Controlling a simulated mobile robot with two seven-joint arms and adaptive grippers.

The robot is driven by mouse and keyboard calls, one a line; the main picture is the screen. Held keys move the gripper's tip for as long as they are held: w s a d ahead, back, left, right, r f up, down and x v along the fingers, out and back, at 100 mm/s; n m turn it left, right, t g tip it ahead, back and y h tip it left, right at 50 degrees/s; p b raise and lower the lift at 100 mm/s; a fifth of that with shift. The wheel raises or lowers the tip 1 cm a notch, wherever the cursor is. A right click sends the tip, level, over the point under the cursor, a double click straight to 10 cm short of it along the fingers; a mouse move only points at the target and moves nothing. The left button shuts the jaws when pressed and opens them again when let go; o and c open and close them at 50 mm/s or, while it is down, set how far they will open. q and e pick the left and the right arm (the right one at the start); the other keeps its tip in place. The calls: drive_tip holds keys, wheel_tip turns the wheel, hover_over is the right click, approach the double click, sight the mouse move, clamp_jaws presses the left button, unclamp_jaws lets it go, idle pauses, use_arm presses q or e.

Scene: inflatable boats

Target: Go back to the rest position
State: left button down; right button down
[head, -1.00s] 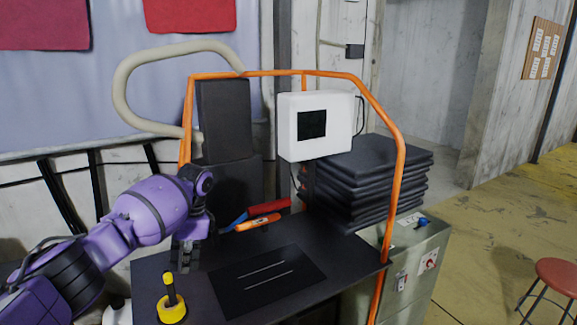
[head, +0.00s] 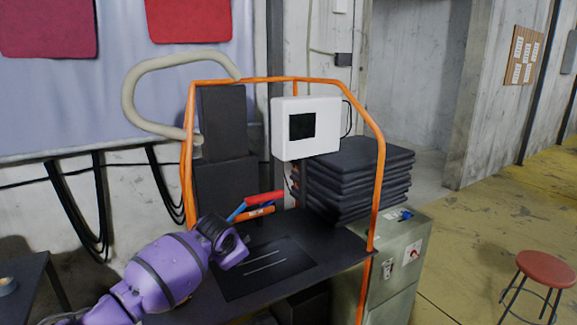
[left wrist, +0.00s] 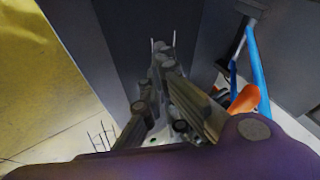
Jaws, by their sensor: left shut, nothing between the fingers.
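My left arm's purple wrist (head: 220,240) is over the near left part of the black worktable (head: 345,250) in the head view. Its fingers are hidden there. In the left wrist view my left gripper (left wrist: 163,50) is shut and empty. Beside it on the right are a blue handle (left wrist: 258,70) and an orange handle (left wrist: 245,98), apart from the fingertips. In the head view the tools with red (head: 265,197) and orange (head: 261,211) handles lie behind my wrist. My right gripper is in neither view.
An orange tube frame (head: 376,190) rises around the table, with a white box (head: 305,128) on it. Folded black sheets (head: 355,180) are stacked on a grey cabinet (head: 395,265). A red stool (head: 546,268) stands at right on open yellow floor. Another dark table (head: 28,275) is at left.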

use_arm(q)
drive_tip(key=s+d+f+n+t+h, duration=0.1)
drive_tip(key=s+d+f+t+h, duration=0.15)
drive_tip(key=s+d+f, duration=0.5)
drive_tip(key=s+a+f+n+y, duration=0.1)
drive_tip(key=s+a+f+n, duration=0.2)
drive_tip(key=s, duration=1.1)
drive_tip(key=s+a+f+n, duration=0.3)
drive_tip(key=s+f, duration=0.6)
drive_tip(key=s, duration=0.4)
drive_tip(key=s+a+f+n+y, duration=0.1)
drive_tip(key=s+a+f+n, duration=0.2)
drive_tip(key=s, duration=1.1)
wheel_tip(320, 180, down, 3)
drive_tip(key=shift+s+a+f+g+y, duration=0.1)
drive_tip(key=shift+s+a+g+y, duration=0.25)
drive_tip(key=shift+a, duration=0.6)
